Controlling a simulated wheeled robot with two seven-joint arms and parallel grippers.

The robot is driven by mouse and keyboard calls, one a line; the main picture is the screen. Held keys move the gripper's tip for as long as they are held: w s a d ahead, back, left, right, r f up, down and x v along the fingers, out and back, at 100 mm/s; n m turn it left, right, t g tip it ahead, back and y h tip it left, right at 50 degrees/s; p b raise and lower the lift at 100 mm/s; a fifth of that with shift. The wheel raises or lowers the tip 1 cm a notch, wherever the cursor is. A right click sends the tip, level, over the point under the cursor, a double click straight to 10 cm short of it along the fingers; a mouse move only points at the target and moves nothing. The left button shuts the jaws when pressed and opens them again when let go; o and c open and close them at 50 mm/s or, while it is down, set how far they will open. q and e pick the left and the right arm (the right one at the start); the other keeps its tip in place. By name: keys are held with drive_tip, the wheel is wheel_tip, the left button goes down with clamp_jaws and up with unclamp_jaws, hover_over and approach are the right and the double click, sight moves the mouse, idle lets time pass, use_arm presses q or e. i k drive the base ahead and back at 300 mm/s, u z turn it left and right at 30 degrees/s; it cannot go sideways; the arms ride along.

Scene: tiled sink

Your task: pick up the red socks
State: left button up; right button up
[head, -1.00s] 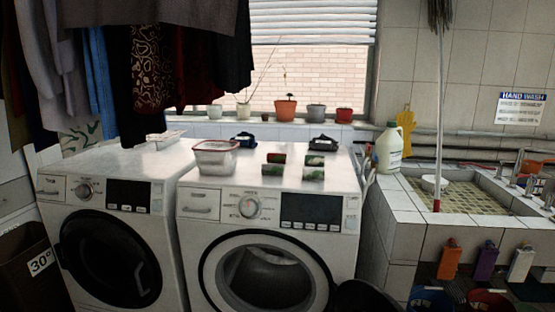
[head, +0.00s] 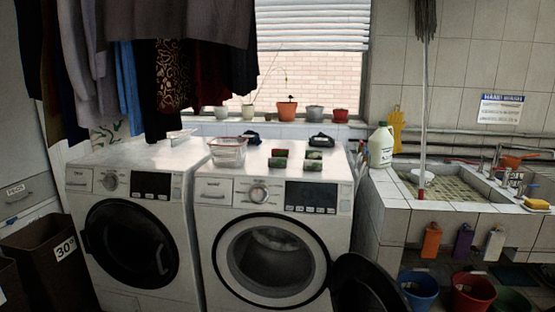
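I cannot clearly make out red socks in the head view. Small dark red and green items, one on the left (head: 278,158) and one on the right (head: 314,160), sit on top of the right washing machine (head: 215,192); they look like small packs or folded things, too small to tell. Behind them lie two dark blue bundles, one on the left (head: 248,138) and one on the right (head: 320,141), perhaps folded cloth. Neither of my grippers is in view.
A clear tub with a red rim (head: 228,152) stands on the same machine. The right machine's round door (head: 366,287) hangs open. Clothes (head: 195,50) hang at upper left. A brown bin (head: 45,255) is at left, a tiled sink (head: 460,190) and buckets (head: 420,287) at right.

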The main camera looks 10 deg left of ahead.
sight(275, 151)
drive_tip(key=u, duration=0.7)
drive_tip(key=i, duration=0.7)
drive_tip(key=u, duration=0.55)
drive_tip(key=i, duration=1.45)
drive_tip(key=z, duration=0.5)
